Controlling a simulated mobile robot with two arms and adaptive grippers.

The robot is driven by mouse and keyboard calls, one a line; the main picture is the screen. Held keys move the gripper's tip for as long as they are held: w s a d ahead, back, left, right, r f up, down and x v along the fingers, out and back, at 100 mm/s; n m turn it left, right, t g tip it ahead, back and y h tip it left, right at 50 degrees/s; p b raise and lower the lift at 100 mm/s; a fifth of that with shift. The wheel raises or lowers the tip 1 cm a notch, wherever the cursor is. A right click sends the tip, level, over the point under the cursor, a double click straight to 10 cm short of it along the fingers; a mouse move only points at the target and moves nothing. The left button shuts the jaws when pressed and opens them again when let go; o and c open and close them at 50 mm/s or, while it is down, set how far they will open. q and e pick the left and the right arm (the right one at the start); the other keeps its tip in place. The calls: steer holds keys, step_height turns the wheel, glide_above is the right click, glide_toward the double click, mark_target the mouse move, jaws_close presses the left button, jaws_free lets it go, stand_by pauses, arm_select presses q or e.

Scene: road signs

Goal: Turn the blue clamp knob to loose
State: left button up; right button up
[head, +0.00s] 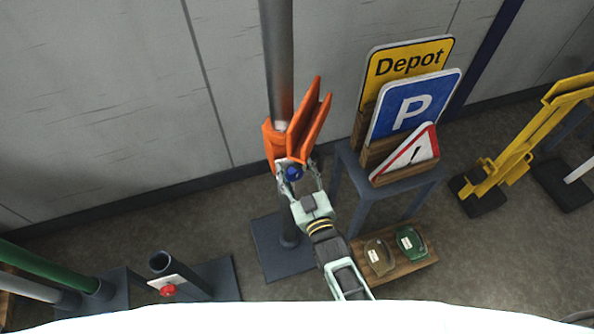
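The blue clamp knob (293,173) sits low on the front of an orange clamp bracket (312,124), which is fixed around a grey upright post (278,65). My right gripper (297,172) reaches up to the knob from below, with one finger on each side of it. The fingers are spread around the knob; whether they touch it is too small to tell. The knob's turned position cannot be read. My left gripper is not in view.
A stand (345,160) right of the post holds Depot, parking and warning signs. A wooden board (405,262) with brown and green pieces lies below it. A yellow frame (512,160) stands at right. A short tube with a red knob (168,290) is at lower left.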

steer(key=shift+s, duration=0.1)
stand_by(0.3)
steer(key=v, duration=1.2)
steer(key=shift+o, duration=0.2)
steer(key=shift+a, duration=0.1)
steer(key=w+a+m+g+p, duration=0.1)
steer(key=w+p, duration=0.1)
steer(key=w, duration=0.1)
steer(key=w+a+m+g+h+p, duration=0.1)
steer(key=w+p, duration=0.1)
steer(key=w, duration=0.1)
steer(key=w+a+g+p, duration=0.1)
steer(key=w+g+p, duration=0.1)
steer(key=w, duration=0.2)
steer(key=shift+a+m+h+p, duration=0.2)
steer(key=shift+m+h+p, duration=0.1)
steer(key=shift+m, duration=0.1)
steer(key=shift+s+r, duration=0.1)
steer(key=shift+c, duration=0.2)
